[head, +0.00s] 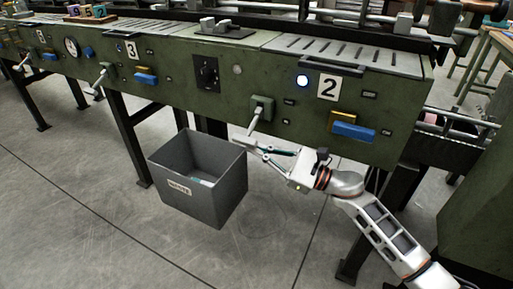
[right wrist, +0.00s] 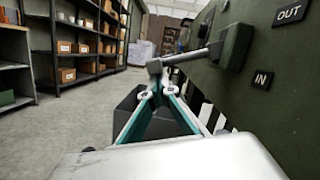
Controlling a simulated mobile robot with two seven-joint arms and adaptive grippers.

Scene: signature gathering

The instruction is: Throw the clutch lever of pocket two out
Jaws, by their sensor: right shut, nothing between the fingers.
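The clutch lever (head: 253,118) of pocket two sits on a green block on the machine's green front, left of the number 2 plate (head: 328,87). Its rod slants down and outward in the head view. In the right wrist view the lever (right wrist: 190,56) reaches left from its block to a knob end. My right gripper (head: 246,145) is shut and empty, with its fingertips just below the lever's end. In the right wrist view the fingertips (right wrist: 157,90) lie just under the knob; I cannot tell whether they touch. My left gripper is out of view.
A grey open bin (head: 200,180) stands below and left of the gripper. An OUT label (right wrist: 290,12) and an IN label (right wrist: 262,79) are on the panel. A lit button (head: 302,81) and a blue block (head: 353,131) are right of the lever. Shelves (right wrist: 85,40) stand behind.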

